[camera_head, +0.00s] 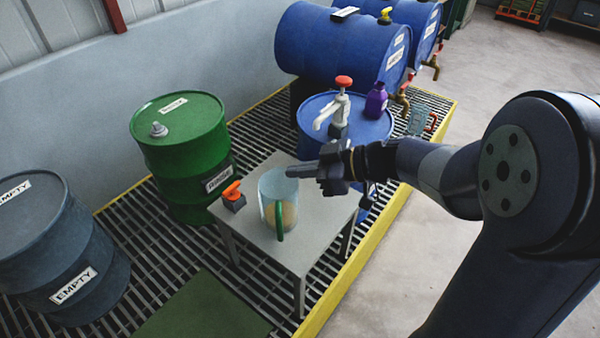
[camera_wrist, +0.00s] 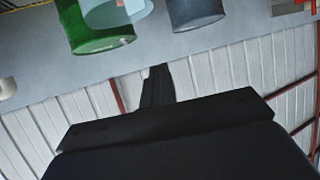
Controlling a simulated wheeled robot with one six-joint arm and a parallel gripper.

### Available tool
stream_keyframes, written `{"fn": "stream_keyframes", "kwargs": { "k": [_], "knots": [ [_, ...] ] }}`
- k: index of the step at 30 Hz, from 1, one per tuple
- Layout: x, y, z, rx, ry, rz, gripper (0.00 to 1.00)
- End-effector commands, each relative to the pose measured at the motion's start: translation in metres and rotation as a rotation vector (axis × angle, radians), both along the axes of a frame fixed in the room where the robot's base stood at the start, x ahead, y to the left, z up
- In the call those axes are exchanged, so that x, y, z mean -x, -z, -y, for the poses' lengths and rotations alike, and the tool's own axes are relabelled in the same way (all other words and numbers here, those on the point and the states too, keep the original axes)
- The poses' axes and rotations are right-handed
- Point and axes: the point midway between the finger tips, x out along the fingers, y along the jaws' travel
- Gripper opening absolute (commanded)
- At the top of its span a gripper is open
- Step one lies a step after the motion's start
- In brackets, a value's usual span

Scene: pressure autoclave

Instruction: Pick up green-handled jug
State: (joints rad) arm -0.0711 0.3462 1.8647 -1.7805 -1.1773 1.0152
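The green-handled jug (camera_head: 271,206) is clear and stands upright on a small grey table (camera_head: 322,226), with tan contents in its lower part. Its green handle (camera_head: 279,222) faces the camera side. My gripper (camera_head: 300,170) reaches in from the right, its tip beside the jug's upper rim. I cannot tell whether it touches the rim. In the wrist view, a dark finger part of my gripper (camera_wrist: 158,88) shows with nothing visible in it, and part of the clear jug (camera_wrist: 120,12) shows at the top edge. Whether the fingers are apart is not clear.
An orange-topped dark item (camera_head: 233,197) sits at the table's left. A green drum (camera_head: 184,160) stands behind it, a grey "EMPTY" drum (camera_head: 62,255) at left. A blue drum (camera_head: 318,127) behind my gripper bears a red-topped pump (camera_head: 340,105) and purple bottle (camera_head: 376,101).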

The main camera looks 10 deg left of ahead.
Motion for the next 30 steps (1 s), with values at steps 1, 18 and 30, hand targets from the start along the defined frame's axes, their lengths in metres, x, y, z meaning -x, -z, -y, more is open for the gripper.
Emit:
{"fn": "stream_keyframes", "kwargs": {
  "k": [1, 18, 30],
  "knots": [
    [0.0000, 0.0001, -0.0001, 0.000, 0.000, 0.000, 0.00],
    [0.0000, 0.0002, 0.0000, -0.001, 0.000, 0.000, 0.44],
    [0.0000, 0.0002, 0.0000, -0.001, 0.000, 0.000, 0.76]
  ]
}}
